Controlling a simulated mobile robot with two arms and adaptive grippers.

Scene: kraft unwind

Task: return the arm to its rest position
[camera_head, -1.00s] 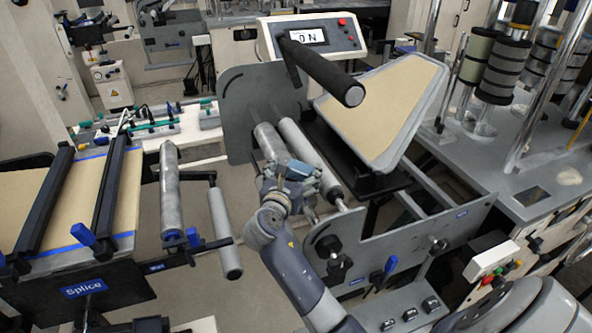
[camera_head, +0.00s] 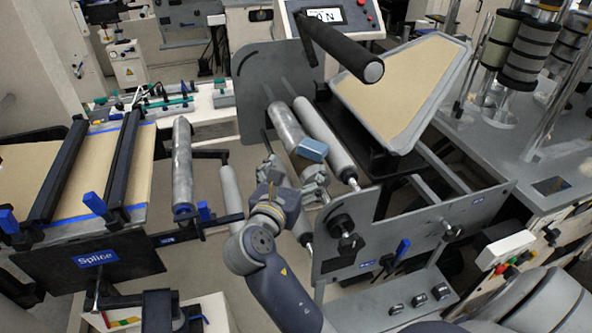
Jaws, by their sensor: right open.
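My right arm comes in from the bottom of the head view. Its gripper (camera_head: 290,158) is open, with its fingers spread, in front of the grey rollers of the unwind machine. A dark finger shows on the left side. A small blue block-like piece (camera_head: 312,150) shows at the right side; I cannot tell whether it is part of the gripper. Nothing shows clearly held between the fingers. My left gripper is not in view.
A grey side plate (camera_head: 420,232) with knobs stands close to the right of my arm. A grey roller (camera_head: 182,165) and the splice table (camera_head: 140,185) are on the left. A black bar (camera_head: 335,48) juts out above, beside a tilted tan panel (camera_head: 400,90).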

